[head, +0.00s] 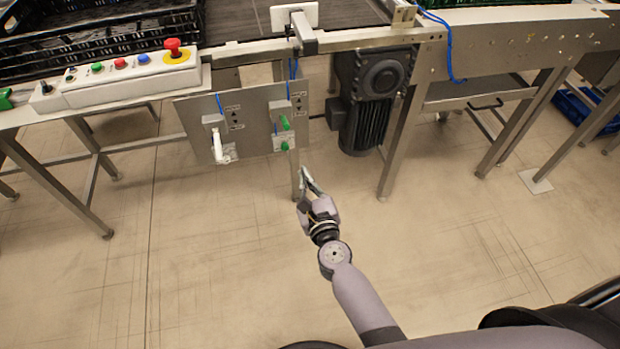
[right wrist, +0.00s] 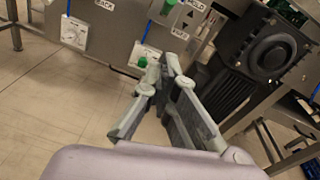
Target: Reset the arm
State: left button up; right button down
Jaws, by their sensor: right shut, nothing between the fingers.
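My right arm (head: 358,292) reaches forward from the bottom of the head view, over the floor in front of the conveyor. My right gripper (head: 305,175) is shut and empty, its fingertips pointing at the conveyor's lower frame. In the right wrist view the gripper (right wrist: 164,66) shows in front of the grey switch panel, with a green knob (right wrist: 142,62) just behind the tips. I cannot tell the exact gap to the panel. My left gripper is not in view.
The grey switch panel (head: 185,112) with a white handle hangs under the conveyor. A dark motor (head: 368,125) sits right of it. A control box (head: 130,78) with coloured buttons and a black crate (head: 95,42) are at upper left. The floor (head: 200,270) around my arm is clear.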

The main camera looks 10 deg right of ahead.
jog(key=s+d+f+n+g+y+p, duration=0.1)
jog(key=s+f+n+g, duration=0.2)
jog(key=s+f+n, duration=0.55)
jog(key=s+f+n+g, duration=0.25)
jog(key=f+n, duration=0.25)
jog(key=f, duration=0.6)
jog(key=s+d+f+n+g+y+p, duration=0.1)
jog(key=s+f+n+g, duration=0.2)
jog(key=s+f+n, duration=0.5)
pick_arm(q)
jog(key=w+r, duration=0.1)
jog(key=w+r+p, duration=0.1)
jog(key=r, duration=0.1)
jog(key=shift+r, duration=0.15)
pick_arm(e)
jog(key=s+d+f+n+g+h, duration=0.1)
jog(key=s+d+f+n+g, duration=0.1)
jog(key=s, duration=0.7)
jog(key=s+d+f+n+g+h, duration=0.1)
jog(key=s+d+f+n+g, duration=0.2)
jog(key=s+d+f+n, duration=0.2)
jog(key=s+d+f+n+g, duration=0.2)
jog(key=s+d+f+n, duration=0.2)
jog(key=s+f+n, duration=0.3)
jog(key=s, duration=0.5)
jog(key=shift+s+d+h, duration=0.2)
jog(key=shift+s+h, duration=0.1)
jog(key=shift+h, duration=0.1)
